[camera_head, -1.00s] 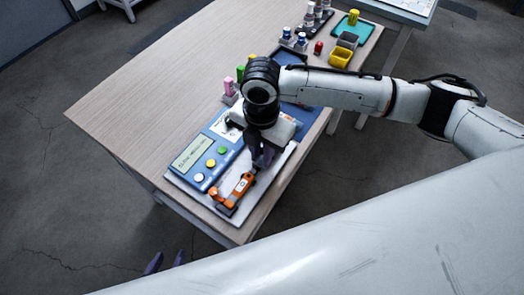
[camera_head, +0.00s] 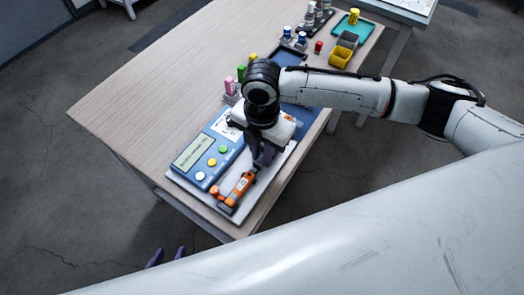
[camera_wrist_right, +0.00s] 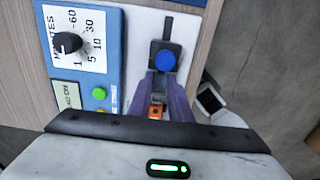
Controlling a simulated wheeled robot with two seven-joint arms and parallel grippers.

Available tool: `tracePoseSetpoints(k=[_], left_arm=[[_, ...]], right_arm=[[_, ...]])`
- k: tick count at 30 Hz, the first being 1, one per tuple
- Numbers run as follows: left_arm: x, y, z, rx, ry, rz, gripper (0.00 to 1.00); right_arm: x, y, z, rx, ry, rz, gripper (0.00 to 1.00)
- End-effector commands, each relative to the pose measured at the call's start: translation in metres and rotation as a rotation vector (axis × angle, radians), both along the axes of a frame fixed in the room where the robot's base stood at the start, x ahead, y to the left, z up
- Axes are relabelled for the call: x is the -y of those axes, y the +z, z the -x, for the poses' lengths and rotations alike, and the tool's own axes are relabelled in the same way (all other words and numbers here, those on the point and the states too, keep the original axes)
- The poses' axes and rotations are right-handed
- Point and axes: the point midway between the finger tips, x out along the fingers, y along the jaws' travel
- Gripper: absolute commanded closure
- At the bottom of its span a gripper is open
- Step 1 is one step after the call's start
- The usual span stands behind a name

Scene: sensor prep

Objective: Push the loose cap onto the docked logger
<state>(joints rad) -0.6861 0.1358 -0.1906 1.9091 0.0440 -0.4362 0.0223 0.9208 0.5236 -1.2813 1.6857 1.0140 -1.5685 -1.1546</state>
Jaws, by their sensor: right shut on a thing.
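The orange and dark grey docked logger (camera_head: 238,189) lies on the white board (camera_head: 276,172) beside the blue timer panel. It shows partly in the right wrist view (camera_wrist_right: 155,111), between the finger bases. My right gripper (camera_head: 262,158) points down at the logger's upper-right end. In the wrist view its purple fingers (camera_wrist_right: 162,76) close on a dark block with a blue disc, which looks like the loose cap (camera_wrist_right: 165,61). The fingers hide part of the block, and I cannot tell whether it touches the logger.
The timer panel (camera_head: 190,155) has a display, a dial and coloured buttons. Behind my right arm stand coloured bottles (camera_head: 230,87), a dark tray (camera_head: 290,57), a yellow bin (camera_head: 341,58) and a teal tray (camera_head: 365,28). The table's left half (camera_head: 150,90) is clear.

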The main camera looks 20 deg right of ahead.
Motion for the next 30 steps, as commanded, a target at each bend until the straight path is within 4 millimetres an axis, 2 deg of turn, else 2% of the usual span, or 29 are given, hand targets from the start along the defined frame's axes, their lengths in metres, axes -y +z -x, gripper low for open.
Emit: tracePoseSetpoints(k=[30], left_arm=[[0.0, 0.011, 0.0, 0.0, 0.0, 0.0, 0.63]], right_arm=[[-0.006, -0.001, 0.005, -0.001, 0.0, 0.001, 0.95]])
